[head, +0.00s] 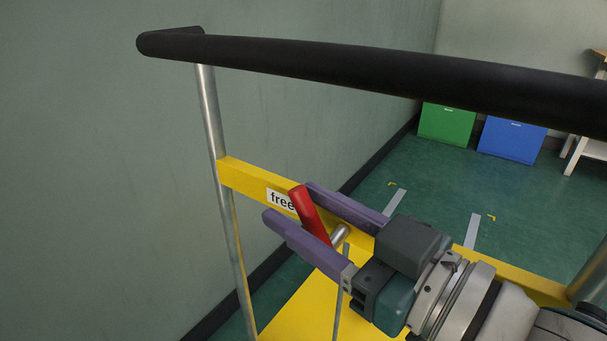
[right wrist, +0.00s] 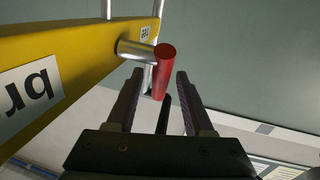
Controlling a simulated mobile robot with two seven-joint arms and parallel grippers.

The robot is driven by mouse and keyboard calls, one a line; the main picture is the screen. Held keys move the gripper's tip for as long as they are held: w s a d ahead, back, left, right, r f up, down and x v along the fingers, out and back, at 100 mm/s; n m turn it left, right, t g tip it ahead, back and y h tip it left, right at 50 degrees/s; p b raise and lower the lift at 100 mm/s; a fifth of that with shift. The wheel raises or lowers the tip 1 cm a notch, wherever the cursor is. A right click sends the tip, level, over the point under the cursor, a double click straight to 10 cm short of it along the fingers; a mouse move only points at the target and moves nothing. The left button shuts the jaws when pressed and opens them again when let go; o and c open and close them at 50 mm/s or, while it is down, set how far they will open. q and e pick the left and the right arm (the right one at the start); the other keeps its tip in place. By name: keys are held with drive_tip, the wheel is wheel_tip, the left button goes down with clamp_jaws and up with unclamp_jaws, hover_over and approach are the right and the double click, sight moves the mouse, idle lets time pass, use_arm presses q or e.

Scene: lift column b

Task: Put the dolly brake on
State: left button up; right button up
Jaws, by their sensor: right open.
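The brake lever has a red handle (head: 312,219) on a short metal pivot (head: 340,235) at the dolly's yellow crossbar (head: 238,176). The handle tilts up and left over the label "free" (head: 275,197), partly covering it. My right gripper (head: 290,203) is open, with its purple fingers on either side of the handle. In the right wrist view the red handle (right wrist: 164,65) stands between the open fingertips, with gaps visible at both sides. A second label (right wrist: 28,88), upside down and cut off, begins with "br". My left gripper is not in view.
The dolly's black push handle (head: 350,65) crosses above on a metal upright (head: 212,120). Its yellow deck (head: 300,305) lies below. A grey-green wall (head: 90,180) is close on the left. Green (head: 446,124) and blue (head: 511,139) boxes stand far back; open floor lies before them.

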clamp_jaws()
idle(1.4)
